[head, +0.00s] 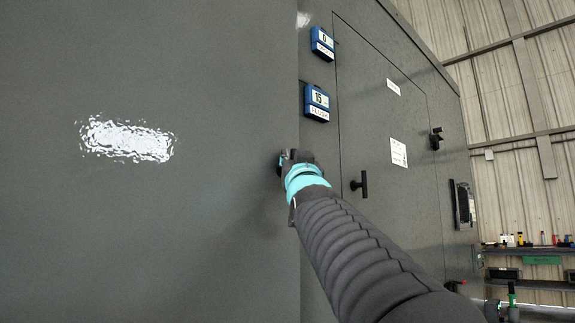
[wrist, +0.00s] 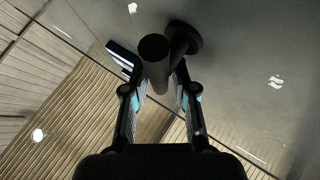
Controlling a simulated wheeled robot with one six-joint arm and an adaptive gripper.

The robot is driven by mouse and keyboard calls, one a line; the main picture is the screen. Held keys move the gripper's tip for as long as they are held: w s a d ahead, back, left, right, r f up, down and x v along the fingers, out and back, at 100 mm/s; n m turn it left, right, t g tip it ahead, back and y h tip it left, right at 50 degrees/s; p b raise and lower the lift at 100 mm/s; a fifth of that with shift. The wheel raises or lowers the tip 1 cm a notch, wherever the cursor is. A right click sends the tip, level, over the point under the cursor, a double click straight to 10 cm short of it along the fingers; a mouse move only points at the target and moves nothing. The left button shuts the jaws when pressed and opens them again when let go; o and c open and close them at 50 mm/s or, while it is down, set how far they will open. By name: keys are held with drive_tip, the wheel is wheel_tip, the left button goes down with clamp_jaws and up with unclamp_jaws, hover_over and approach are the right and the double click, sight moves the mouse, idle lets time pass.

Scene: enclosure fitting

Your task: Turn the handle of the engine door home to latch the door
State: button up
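A black handle (wrist: 156,68) fills the middle of the wrist view, a round bar joined by a short stem to a disc on a grey panel. My gripper (wrist: 160,75) has one finger on each side of this bar; whether both pads press on it is not clear. In the head view my gripper (head: 284,160) is at the right edge of the large near grey panel (head: 180,220); the handle there is hidden or too small to make out. A latch gap at the door edge cannot be seen.
The grey enclosure continues right, with a closed-looking door (head: 380,120) bearing another black T-handle (head: 364,184). Two blue displays, the upper (head: 322,43) and lower (head: 316,103), are near my gripper. A shelf (head: 530,250) with small items stands far right.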

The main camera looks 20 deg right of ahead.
drive_tip(key=v, duration=1.2)
drive_tip(key=shift+w, duration=0.1)
wheel_tip(320, 180, down, 27)
drive_tip(key=w+g+y, duration=0.3)
drive_tip(key=g, duration=0.7)
drive_tip(key=s+a+f+n+g+y, duration=0.1)
drive_tip(key=s+a+f+g, duration=0.2)
drive_tip(key=s+f, duration=0.4)
drive_tip(key=s+a+f+n+g, duration=0.1)
drive_tip(key=s+a+f+g, duration=0.1)
drive_tip(key=s+f, duration=0.5)
drive_tip(key=s+a+f+g+y, duration=0.1)
drive_tip(key=s+a+f+g, duration=0.2)
drive_tip(key=s+f, duration=0.4)
wheel_tip(320, 180, down, 8)
drive_tip(key=shift+a+r+n+g+y, duration=0.1)
drive_tip(key=shift+a+n+g+y, duration=0.25)
drive_tip(key=shift+a, duration=0.25)
